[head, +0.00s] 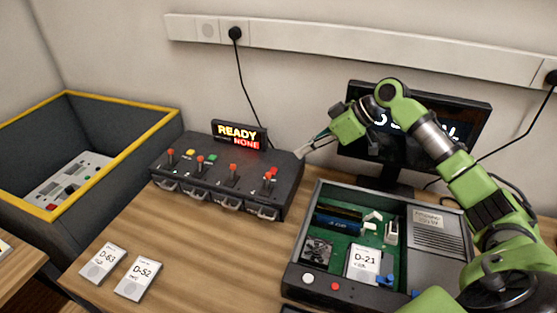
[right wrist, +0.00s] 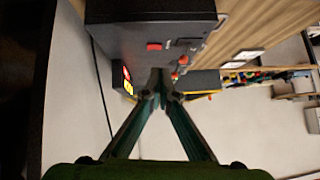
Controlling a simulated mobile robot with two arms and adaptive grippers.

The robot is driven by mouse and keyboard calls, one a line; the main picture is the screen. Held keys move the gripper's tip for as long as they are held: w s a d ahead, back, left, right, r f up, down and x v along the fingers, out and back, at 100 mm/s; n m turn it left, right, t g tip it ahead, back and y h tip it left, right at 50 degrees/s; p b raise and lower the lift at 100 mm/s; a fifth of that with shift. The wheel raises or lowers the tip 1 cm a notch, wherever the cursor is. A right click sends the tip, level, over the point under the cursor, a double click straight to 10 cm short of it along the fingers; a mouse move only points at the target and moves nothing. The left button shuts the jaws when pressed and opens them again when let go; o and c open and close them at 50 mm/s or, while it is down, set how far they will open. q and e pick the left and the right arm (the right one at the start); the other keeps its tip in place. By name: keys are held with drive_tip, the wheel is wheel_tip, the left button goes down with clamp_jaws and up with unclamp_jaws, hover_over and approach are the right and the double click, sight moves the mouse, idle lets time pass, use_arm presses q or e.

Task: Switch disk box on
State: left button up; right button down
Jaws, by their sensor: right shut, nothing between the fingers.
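The disk box (head: 228,184) is a dark box at the back left of the table, with red-tipped levers on top and several handled bays along its front. Its lit display (head: 239,134) reads READY above NONE. My right gripper (head: 299,153) is shut and empty at the box's right rear corner; I cannot tell whether it touches. In the right wrist view the closed fingertips (right wrist: 161,76) are close to the box (right wrist: 150,18), and a red switch (right wrist: 154,46) shows on a dark face beyond them. My left gripper is not in view.
An open computer case (head: 296,271) with disk D-21 (head: 362,264) is at the right, before a monitor (head: 466,112). Disks D-53 (head: 103,264) and D-52 (head: 138,278) lie front left. A yellow-rimmed bin (head: 120,134) stands left. Table between is clear.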

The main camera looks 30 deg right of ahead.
sight(278, 176)
drive_tip(key=shift+s+a, duration=0.1)
drive_tip(key=p+x, duration=0.1)
drive_tip(key=x, duration=0.8)
drive_tip(key=shift+w+a+f, duration=0.15)
drive_tip(key=shift+w+f, duration=0.05)
drive_tip(key=shift+w, duration=0.05)
drive_tip(key=shift+a+f, duration=0.1)
drive_tip(key=shift+f, duration=0.05)
drive_tip(key=shift+f, duration=0.2)
drive_tip(key=shift+w+d+r, duration=0.25)
drive_tip(key=shift+w+d, duration=0.3)
